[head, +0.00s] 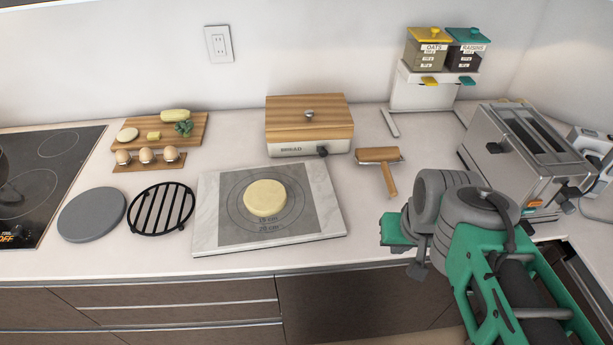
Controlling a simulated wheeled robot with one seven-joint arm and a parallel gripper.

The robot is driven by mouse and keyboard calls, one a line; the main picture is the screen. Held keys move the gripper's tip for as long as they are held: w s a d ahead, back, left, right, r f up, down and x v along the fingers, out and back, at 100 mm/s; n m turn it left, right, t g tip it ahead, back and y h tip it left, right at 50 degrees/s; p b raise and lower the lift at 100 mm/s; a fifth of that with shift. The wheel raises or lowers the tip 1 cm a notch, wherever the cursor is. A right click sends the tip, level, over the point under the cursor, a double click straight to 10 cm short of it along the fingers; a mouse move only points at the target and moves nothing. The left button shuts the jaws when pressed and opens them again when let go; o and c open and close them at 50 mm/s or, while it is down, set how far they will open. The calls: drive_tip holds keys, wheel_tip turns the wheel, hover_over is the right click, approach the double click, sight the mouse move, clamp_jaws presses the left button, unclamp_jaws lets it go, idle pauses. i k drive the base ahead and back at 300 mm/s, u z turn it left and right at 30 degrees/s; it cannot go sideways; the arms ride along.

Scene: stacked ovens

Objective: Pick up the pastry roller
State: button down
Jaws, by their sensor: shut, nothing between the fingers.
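The pastry roller (379,156) lies on the white counter, right of the bread box. It has a short wooden cylinder across the top and a wooden handle (390,182) pointing toward the front. My gripper (394,230) is over the counter's front edge, below and slightly right of the roller in the picture. It is apart from the roller, with nothing held. The fingertips are small and partly hidden by my grey wrist.
A marble board (211,216) with a dough disc (265,198) lies left of the roller. The bread box (309,125) stands behind it. A toaster (522,150) and a dispenser stand (407,95) are to the right. Clear counter surrounds the roller's handle.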

sight(393, 192)
drive_tip(key=z, duration=1)
drive_tip(key=k, duration=1.2)
drive_tip(key=u, duration=1.55)
drive_tip(key=i, duration=1)
